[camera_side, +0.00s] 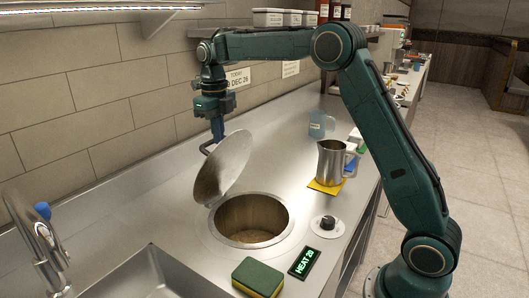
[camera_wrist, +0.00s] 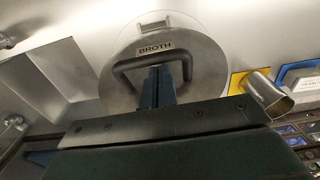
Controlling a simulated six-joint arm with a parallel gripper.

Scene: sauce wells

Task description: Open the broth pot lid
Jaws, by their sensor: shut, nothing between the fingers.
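The round metal broth pot lid (camera_side: 225,165) stands tilted up at the far-left side of the pot well (camera_side: 252,217), whose round opening is uncovered. Brownish contents show low inside the well. In the wrist view the lid (camera_wrist: 205,75) is marked BROTH and has a dark bar handle (camera_wrist: 127,68). My gripper (camera_side: 217,136) is above and behind the raised lid, close to its handle (camera_side: 206,147). In the wrist view my gripper (camera_wrist: 158,83) is shut, with its fingers at the handle's middle. Nothing is held; I cannot tell if the fingers touch the handle.
A metal pitcher (camera_side: 331,162) stands on a yellow mat (camera_side: 325,187) to the right. A knob (camera_side: 327,225), a HEAT 20 display (camera_side: 304,262) and a sponge (camera_side: 257,277) are near the well. A sink (camera_side: 150,275) and faucet (camera_side: 35,240) lie front left; the tiled wall is behind.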

